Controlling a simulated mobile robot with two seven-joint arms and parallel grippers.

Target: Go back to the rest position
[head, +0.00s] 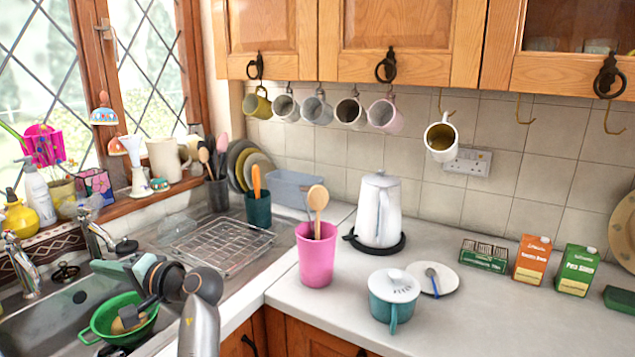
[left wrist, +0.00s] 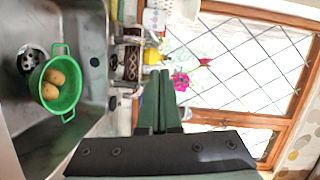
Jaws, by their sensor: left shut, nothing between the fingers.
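My left gripper (head: 97,266) is over the sink in the head view, pointing left toward the window side. Its arm comes in from the bottom of the picture. In the left wrist view its two dark green fingers (left wrist: 159,73) lie together, shut, with nothing held. A green colander (head: 88,326) with brownish potatoes stands in the sink below the gripper, apart from it. My right gripper is not in view.
The tap (head: 97,235) and a yellow bottle (head: 20,217) stand near the gripper by the window. A wire rack (head: 220,248) lies on the drainer. A pink tumbler (head: 316,262), kettle (head: 379,212) and teal pot (head: 393,300) stand on the worktop. Mugs hang above.

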